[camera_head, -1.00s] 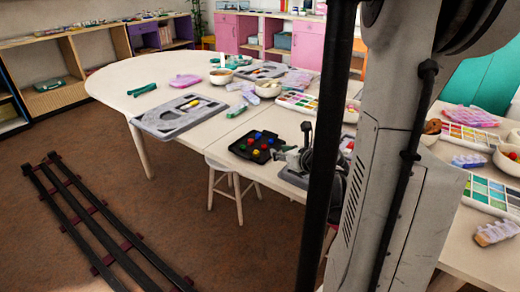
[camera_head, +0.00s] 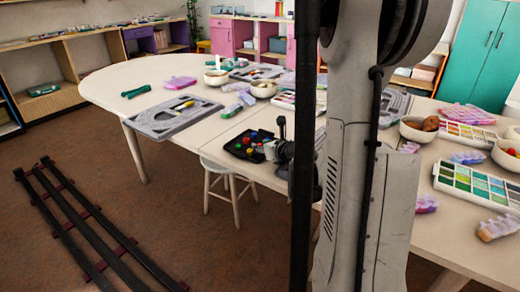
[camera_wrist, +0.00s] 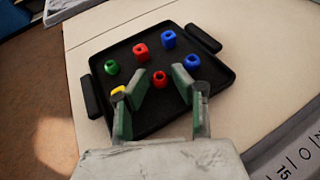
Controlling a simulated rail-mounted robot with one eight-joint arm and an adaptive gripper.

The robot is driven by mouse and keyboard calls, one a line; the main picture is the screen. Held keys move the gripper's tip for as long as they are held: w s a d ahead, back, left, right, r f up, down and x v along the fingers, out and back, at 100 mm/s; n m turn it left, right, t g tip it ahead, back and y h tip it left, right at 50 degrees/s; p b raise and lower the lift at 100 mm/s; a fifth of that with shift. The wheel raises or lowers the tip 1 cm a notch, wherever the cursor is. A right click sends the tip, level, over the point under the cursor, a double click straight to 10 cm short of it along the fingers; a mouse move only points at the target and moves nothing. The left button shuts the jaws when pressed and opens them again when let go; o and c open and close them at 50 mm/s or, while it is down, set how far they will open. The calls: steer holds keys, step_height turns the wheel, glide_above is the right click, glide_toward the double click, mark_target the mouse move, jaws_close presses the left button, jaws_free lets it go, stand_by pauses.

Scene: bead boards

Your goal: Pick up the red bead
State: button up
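The black tray (camera_wrist: 128,125) lies on the table with several beads on it; it also shows in the head view (camera_head: 240,153). In the wrist view one red bead (camera_wrist: 158,79) appears between my fingertips, and another red bead (camera_wrist: 140,51) lies farther up the tray. My gripper (camera_wrist: 159,75) is open with green finger pads, over the lower part of the tray. I see no contact with a bead, and the height gap is hard to judge. In the head view my gripper (camera_head: 271,150) is at the tray's right side and partly hides it.
A green bead (camera_wrist: 111,67), two blue beads (camera_wrist: 168,39) (camera_wrist: 193,61) and a yellow bead (camera_wrist: 118,91) share the tray. The yellow bead is close to my left finger. A grey board (camera_head: 165,128) lies left of the tray in the head view.

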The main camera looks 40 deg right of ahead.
steer(key=shift+c, duration=0.2)
steer(key=c, duration=0.4)
